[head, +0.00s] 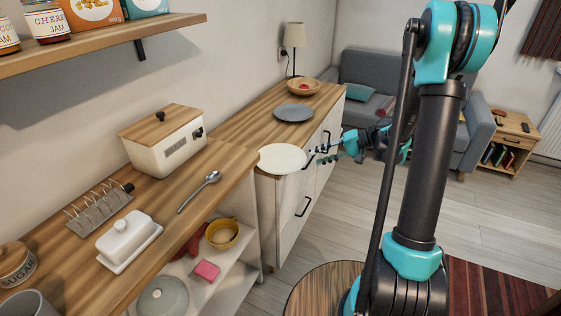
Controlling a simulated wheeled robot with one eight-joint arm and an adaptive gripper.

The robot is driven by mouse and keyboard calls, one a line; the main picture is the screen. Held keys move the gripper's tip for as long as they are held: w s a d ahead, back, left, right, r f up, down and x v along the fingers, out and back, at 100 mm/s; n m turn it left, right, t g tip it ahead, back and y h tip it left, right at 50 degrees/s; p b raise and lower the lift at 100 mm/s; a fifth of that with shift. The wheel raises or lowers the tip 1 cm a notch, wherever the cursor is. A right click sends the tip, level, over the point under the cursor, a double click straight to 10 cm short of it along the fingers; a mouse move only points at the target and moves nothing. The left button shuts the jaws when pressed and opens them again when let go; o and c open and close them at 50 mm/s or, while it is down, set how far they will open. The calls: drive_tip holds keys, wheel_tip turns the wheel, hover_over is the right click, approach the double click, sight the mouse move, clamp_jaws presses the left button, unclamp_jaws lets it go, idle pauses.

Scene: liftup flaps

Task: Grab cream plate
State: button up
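The cream plate (282,158) is round and shallow. It is at the near end of the far wooden-topped cabinet (252,124), with its lower right rim over the front edge. I cannot tell whether it rests on the top or hangs slightly above it. My gripper (312,157) is at the plate's right rim, reaching in from the right with its dark fingers close to or touching the rim. It is small in the head view, and I cannot tell whether the fingers are closed on the rim.
A grey-blue plate (293,113), a wooden bowl (304,87) and a lamp (294,37) stand farther back on that cabinet. A bread box (163,142), spoon (199,191) and butter dish (130,240) stand on the nearer counter. A round table (318,289) is below; floor is clear beyond.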

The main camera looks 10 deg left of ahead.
sight(305, 161)
drive_tip(key=shift+x, duration=2.9)
drive_tip(key=shift+c, duration=0.3)
clamp_jaws()
